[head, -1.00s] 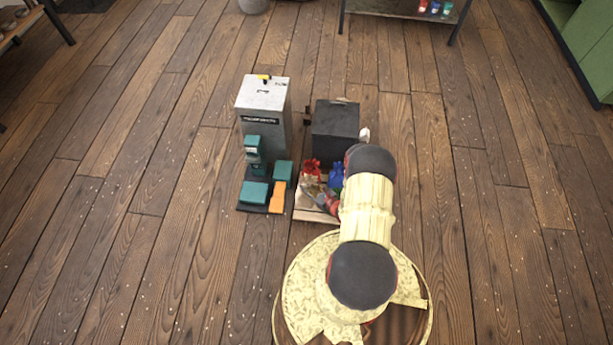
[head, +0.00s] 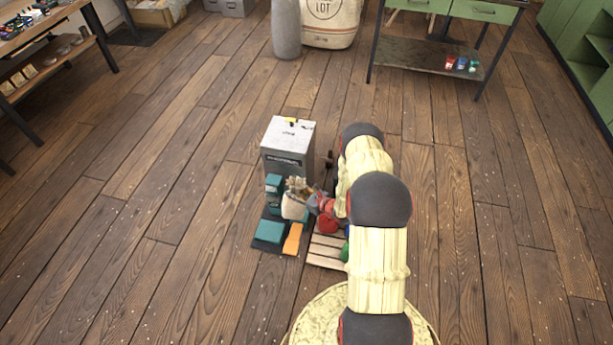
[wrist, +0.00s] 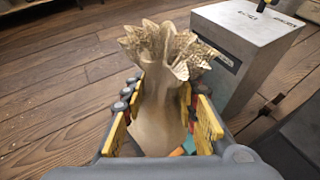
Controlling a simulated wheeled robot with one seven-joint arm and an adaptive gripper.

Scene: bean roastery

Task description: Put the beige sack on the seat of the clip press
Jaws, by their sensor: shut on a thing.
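The beige sack (head: 292,207) has a gathered, ruffled top and is upright. My gripper (head: 306,203) is shut on it from the right in the head view. In the wrist view the sack (wrist: 158,115) stands between the two yellow-padded fingers of my gripper (wrist: 163,88). The clip press (head: 269,232), with teal blocks, a dark base and an orange piece (head: 293,238), is on the floor. The sack appears over the press's right rear part and hides some of it. I cannot tell whether it touches the seat.
A grey metal cabinet (head: 287,155) stands right behind the press. A slatted pallet (head: 327,250) lies to its right, with a red sack (head: 328,225) and a green sack (head: 345,252), partly hidden by my arm. Open wooden floor lies to the left.

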